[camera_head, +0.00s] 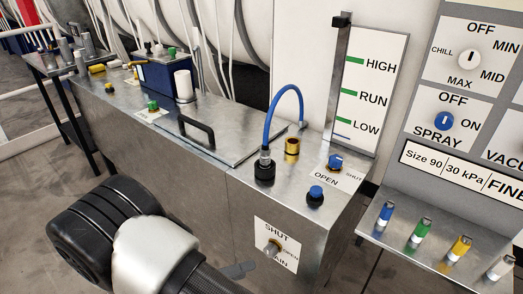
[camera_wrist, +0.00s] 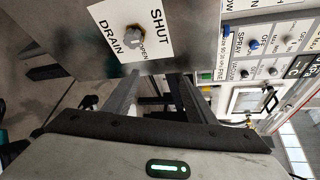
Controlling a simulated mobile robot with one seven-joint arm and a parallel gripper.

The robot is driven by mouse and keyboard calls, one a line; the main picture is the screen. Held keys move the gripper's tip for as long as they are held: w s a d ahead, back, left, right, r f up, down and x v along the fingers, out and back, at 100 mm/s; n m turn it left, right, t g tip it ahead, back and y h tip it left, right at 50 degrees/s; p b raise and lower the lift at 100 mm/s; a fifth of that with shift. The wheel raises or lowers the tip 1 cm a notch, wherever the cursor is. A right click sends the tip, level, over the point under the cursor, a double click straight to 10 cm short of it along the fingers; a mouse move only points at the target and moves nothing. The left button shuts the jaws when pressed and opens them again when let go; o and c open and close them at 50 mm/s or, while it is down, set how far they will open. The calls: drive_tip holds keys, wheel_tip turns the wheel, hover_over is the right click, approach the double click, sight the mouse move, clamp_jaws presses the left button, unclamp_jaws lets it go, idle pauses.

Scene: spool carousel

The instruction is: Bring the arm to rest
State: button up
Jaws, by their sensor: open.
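My gripper shows in the wrist view (camera_wrist: 167,88). Its two fingers stand apart with nothing seen between them. In the head view my arm comes in from the bottom left, with black and white links in front of the metal cabinet (camera_head: 205,163). Most of my gripper is hidden there behind the arm; only a dark piece shows beside the drain valve. The drain knob (camera_head: 272,248) sits on a SHUT/OPEN label on the cabinet's front. In the wrist view the knob (camera_wrist: 132,31) is above and left of my fingers, apart from them.
On the cabinet top are a black handle (camera_head: 197,131), a blue hose (camera_head: 284,88), a brass fitting (camera_head: 292,147) and a blue knob (camera_head: 335,161). A control panel (camera_head: 450,105) stands at the right, above a shelf with several coloured pieces (camera_head: 420,231).

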drive_tip(key=s+d+r+n+g+y, duration=0.15)
drive_tip(key=d+r+n+y, duration=0.25)
drive_tip(key=d+r+n, duration=0.5)
drive_tip(key=s+d+r+n+y, duration=0.2)
drive_tip(key=d+r+n+y, duration=0.25)
drive_tip(key=r+n, duration=0.8)
drive_tip(key=s+d+r+n+g+y, duration=0.15)
drive_tip(key=d+r+n+y, duration=0.5)
drive_tip(key=n, duration=0.65)
wheel_tip(320, 180, up, 22)
drive_tip(key=s+t+h+p, duration=0.1)
drive_tip(key=p, duration=1.9)
drive_tip(key=shift+r+h, duration=0.2)
drive_tip(key=shift+h, duration=0.2)
drive_tip(key=shift+d+m, duration=0.1)
drive_tip(key=shift+m, duration=0.15)
